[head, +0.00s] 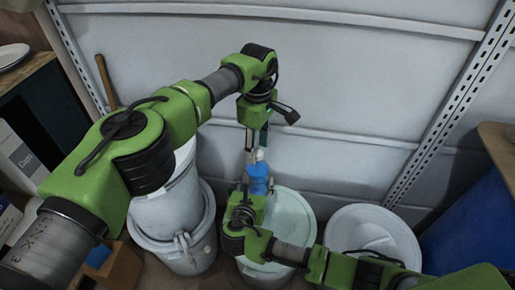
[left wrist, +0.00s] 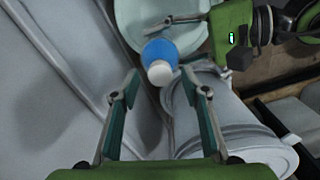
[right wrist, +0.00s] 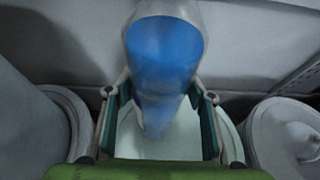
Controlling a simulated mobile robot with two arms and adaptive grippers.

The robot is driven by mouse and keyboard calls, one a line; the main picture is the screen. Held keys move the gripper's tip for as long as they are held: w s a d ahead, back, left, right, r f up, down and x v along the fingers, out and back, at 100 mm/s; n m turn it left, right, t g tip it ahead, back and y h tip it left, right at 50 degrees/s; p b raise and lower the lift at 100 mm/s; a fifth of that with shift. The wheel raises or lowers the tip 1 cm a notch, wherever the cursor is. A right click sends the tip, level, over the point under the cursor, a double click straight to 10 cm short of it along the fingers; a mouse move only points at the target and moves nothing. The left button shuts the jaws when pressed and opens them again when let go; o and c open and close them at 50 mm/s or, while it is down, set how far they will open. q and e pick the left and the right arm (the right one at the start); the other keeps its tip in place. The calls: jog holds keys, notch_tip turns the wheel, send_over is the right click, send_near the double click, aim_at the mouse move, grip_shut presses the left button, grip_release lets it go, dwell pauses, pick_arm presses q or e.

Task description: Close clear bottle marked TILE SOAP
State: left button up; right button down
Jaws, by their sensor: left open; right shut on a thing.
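The clear bottle (head: 259,178) holds blue liquid and stands roughly upright above a drum in the head view. A whitish cap (left wrist: 160,73) shows at its top in the left wrist view; I cannot tell how tightly it sits. No label can be read. My right gripper (right wrist: 160,90) is shut on the bottle's body, which also fills the middle of the right wrist view (right wrist: 165,50). My left gripper (left wrist: 163,88) is open, its fingers pointing down just above the cap, one on each side and apart from it.
A drum with a pale green lid (head: 292,215) stands below the bottle. White drums (head: 172,212) are stacked at left, and another white drum (head: 372,232) stands at right. A blue drum (head: 470,225) is farther right. A grey panel wall (head: 340,100) rises close behind.

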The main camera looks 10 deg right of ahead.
pick_arm(q)
notch_tip(320, 180, up, 11)
dwell(0.3)
pick_arm(e)
jog(key=c, duration=0.9)
grip_release()
jog(key=v, duration=1.2)
pick_arm(q)
jog(key=shift+f, duration=0.1)
pick_arm(e)
jog(key=shift+s+f, duration=0.1)
